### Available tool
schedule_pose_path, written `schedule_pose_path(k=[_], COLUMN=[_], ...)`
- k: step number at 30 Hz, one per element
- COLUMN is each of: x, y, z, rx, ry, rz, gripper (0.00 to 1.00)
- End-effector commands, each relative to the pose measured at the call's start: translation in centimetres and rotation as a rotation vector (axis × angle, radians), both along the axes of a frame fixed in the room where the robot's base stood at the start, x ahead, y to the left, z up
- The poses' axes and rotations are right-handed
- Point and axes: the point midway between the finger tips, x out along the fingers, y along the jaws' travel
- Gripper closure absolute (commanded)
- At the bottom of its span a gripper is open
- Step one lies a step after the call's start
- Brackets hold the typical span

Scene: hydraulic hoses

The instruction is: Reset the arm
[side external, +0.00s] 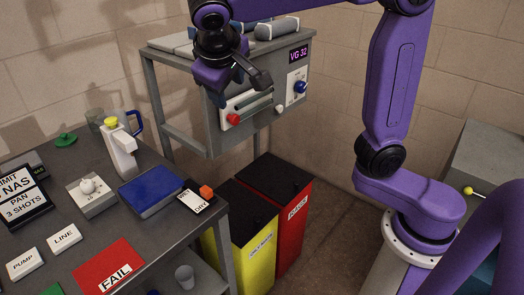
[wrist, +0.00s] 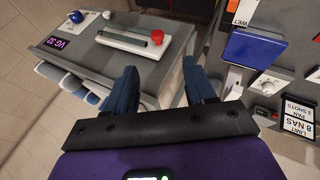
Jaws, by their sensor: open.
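My gripper (side external: 241,90) is raised in front of the grey cabinet with the VG 32 display (side external: 299,54). In the wrist view my gripper (wrist: 160,68) shows two blue fingers spread wide apart, with nothing between them. The cabinet's slanted panel (wrist: 100,62) appears just beyond the fingertips, with a red knob (wrist: 155,37) and a blue knob (wrist: 76,17). Whether a fingertip touches the cabinet cannot be told. My gripper is above and apart from the dark workbench (side external: 150,225).
The bench holds a blue pad (side external: 150,190), a white dispenser bottle (side external: 120,152), a glass jug (side external: 128,124), a red FAIL card (side external: 108,266) and PUMP and LINE labels. Yellow (side external: 252,240) and red (side external: 290,222) bins stand below the cabinet. Hose rolls (side external: 277,28) lie on its top.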

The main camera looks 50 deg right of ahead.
Motion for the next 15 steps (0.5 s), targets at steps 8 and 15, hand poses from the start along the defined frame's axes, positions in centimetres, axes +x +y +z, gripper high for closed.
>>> schedule_pose_path(k=[8,15], x=[-5.3,-12.1], y=[-2.1,-4.5], z=[-5.1,-9.7], rx=[0.057,0.136], ry=[0.219,0.397], rz=[0.289,0.56], gripper=[0.45,0.45])
